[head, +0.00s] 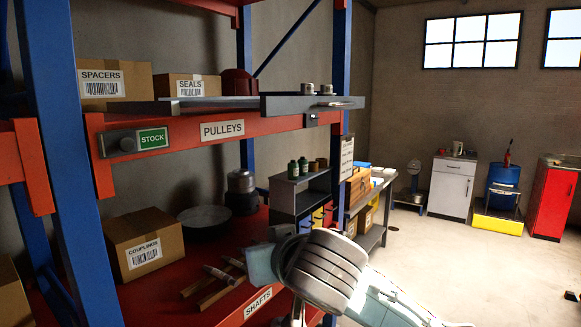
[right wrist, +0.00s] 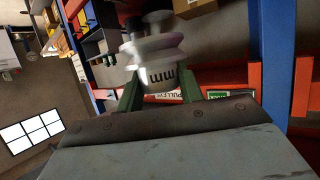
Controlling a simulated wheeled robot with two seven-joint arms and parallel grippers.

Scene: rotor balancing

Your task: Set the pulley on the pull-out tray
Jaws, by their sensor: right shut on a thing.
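The pull-out tray (head: 220,104) is a grey flat tray on the upper shelf, with a front panel and bar handle. It juts out above the PULLEYS label. The pulley is below and in front of it, apart from it. My left gripper is not in view.
Boxes labelled SPACERS (head: 115,88) and SEALS (head: 188,87), a dark red part (head: 238,83) and two small metal cylinders (head: 317,89) stand at tray level. A blue rack post (head: 75,160) stands left. The lower shelf holds a COUPLINGS box (head: 142,243) and shafts.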

